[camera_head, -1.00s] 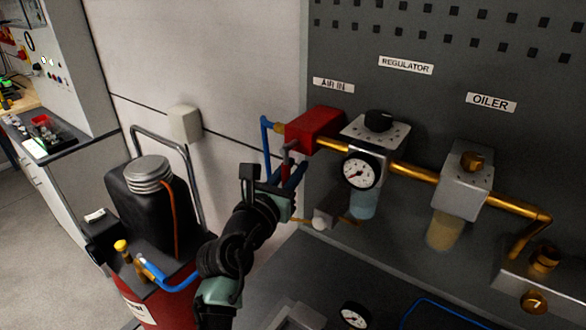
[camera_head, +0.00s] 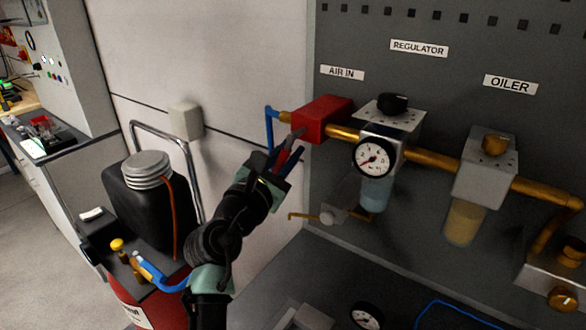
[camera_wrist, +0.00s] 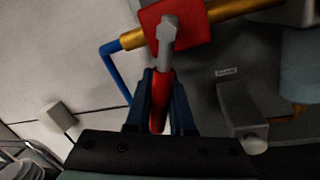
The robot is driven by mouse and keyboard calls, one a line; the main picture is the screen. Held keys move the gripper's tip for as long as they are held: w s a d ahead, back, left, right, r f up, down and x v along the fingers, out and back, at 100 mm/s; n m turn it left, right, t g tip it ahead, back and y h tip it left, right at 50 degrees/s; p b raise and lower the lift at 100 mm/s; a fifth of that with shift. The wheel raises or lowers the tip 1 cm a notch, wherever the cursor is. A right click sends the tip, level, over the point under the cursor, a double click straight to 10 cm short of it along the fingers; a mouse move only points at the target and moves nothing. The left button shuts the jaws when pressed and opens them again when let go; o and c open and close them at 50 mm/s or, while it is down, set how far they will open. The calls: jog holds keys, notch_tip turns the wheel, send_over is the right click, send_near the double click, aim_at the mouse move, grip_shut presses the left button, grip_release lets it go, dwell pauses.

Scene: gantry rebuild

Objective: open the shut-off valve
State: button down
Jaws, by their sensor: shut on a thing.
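The shut-off valve is a red block (camera_head: 324,119) on the pipe below the AIR IN label. It also shows at the top of the wrist view (camera_wrist: 192,22). A grey lever (camera_wrist: 167,36) comes off its front and ends in a red handle (camera_wrist: 159,92). In the head view the lever slants down and left from the block. My gripper (camera_head: 287,163) is shut on the red handle, with a dark blue finger on each side in the wrist view (camera_wrist: 158,98). The fingers partly cover the handle.
The regulator gauge (camera_head: 374,157) and oiler (camera_head: 486,170) stand right of the valve on the dark panel. A blue pipe (camera_head: 270,128) runs down at its left. A white wall box (camera_head: 186,121) and a red tank with a black container (camera_head: 150,205) are at the left.

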jog(key=shift+w+a+r+m+h+b, duration=0.15)
jog(key=shift+a+r+m+b, duration=0.05)
jog(key=shift+m+b, duration=0.5)
jog(key=shift+w+a+r+m+h+b, duration=0.1)
jog(key=shift+w+a+r+m+b, duration=0.15)
jog(key=shift+m+b, duration=0.45)
jog(key=shift+w+a+r+m+h+b, duration=0.1)
jog(key=shift+a+r+m+h+b, duration=0.1)
jog(key=shift+m+b, duration=0.5)
jog(key=c, duration=0.8)
grip_release()
jog(key=shift+r, duration=0.1)
jog(key=shift+p, duration=0.45)
